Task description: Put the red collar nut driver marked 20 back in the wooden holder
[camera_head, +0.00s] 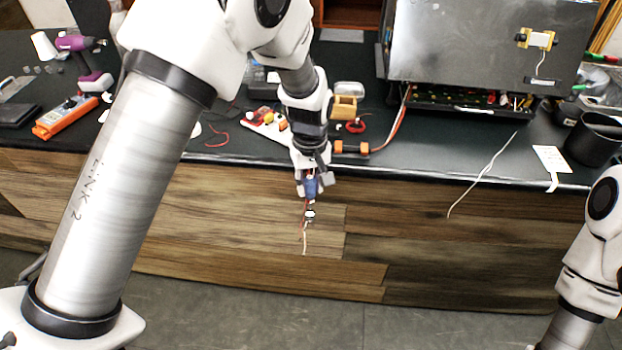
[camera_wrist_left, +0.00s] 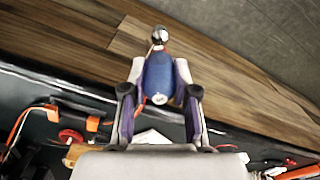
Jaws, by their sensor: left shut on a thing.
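My left gripper (camera_head: 311,180) is shut on a blue-handled tool (camera_wrist_left: 158,78), in front of the bench's front edge and clear of the worktop. The blue handle lies between both fingers, and a shiny metal end points away from the gripper. In the head view the tool (camera_head: 311,187) hangs downward. Its collar colour and number cannot be read clearly. A small tan block (camera_head: 345,106), which looks like the wooden holder, stands on the bench behind the gripper; part of it shows in the left wrist view (camera_wrist_left: 75,153). My right gripper is out of view.
A large metal housing (camera_head: 455,45) stands at the back right. A red ring (camera_head: 356,127) and an orange-ended cable (camera_head: 345,147) lie near the tan block. A white board with coloured parts (camera_head: 264,121) is left of it. A black cup (camera_head: 594,140) stands far right.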

